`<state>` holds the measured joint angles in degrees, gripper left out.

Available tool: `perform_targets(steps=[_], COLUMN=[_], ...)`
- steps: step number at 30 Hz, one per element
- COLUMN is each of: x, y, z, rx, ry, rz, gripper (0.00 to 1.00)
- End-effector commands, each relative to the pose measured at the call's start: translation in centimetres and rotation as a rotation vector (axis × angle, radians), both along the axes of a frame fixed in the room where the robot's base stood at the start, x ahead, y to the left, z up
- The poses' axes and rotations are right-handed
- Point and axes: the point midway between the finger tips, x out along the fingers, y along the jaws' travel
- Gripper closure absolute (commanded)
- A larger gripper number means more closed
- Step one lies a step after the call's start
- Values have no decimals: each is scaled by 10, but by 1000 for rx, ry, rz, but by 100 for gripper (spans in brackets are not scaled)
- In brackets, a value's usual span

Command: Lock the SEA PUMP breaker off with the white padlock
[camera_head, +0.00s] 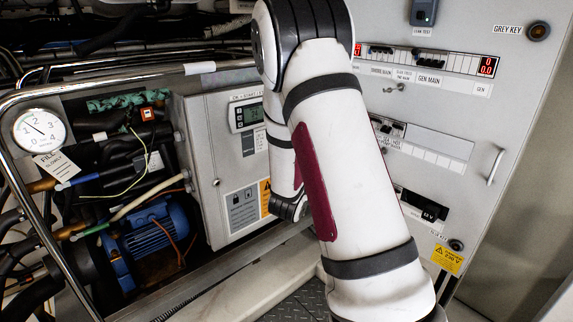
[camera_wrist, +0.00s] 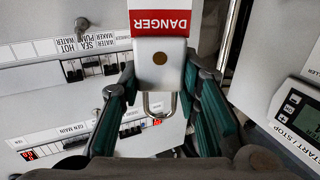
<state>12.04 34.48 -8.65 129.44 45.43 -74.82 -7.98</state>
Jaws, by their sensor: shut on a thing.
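The white padlock (camera_wrist: 156,72) is between the teal-padded fingers of my gripper (camera_wrist: 161,76) in the wrist view. My gripper is shut on its body. Its metal shackle (camera_wrist: 158,106) points down in that picture, and a red and white DANGER tag (camera_wrist: 160,22) is at its other end. The SEA PUMP breaker (camera_wrist: 92,67) is in a row of black switches to the left, under an upside-down label. The padlock is apart from it in the picture. In the head view my arm hides the gripper and padlock.
Another breaker row labelled GEN MAIN (camera_wrist: 75,142) lies lower left in the wrist view. A grey control box (camera_head: 222,165) stands left of my arm in the head view. The panel (camera_head: 460,115) has a protruding handle (camera_head: 495,167) at its right.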

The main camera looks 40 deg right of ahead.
Motion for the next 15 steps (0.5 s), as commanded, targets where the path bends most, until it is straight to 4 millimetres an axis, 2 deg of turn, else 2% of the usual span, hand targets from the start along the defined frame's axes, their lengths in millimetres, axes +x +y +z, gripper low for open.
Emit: perform_targets(steps=[1,6,10,15], x=[-5,-36,-51,-59], y=[-9,-32,-40,-43], z=[-12,-27,-33,-36], rx=[-2,-1,-1,0], ry=[-3,-2,-2,-1], rz=[-64,-261,-352,-397], gripper=[100,100,100,100])
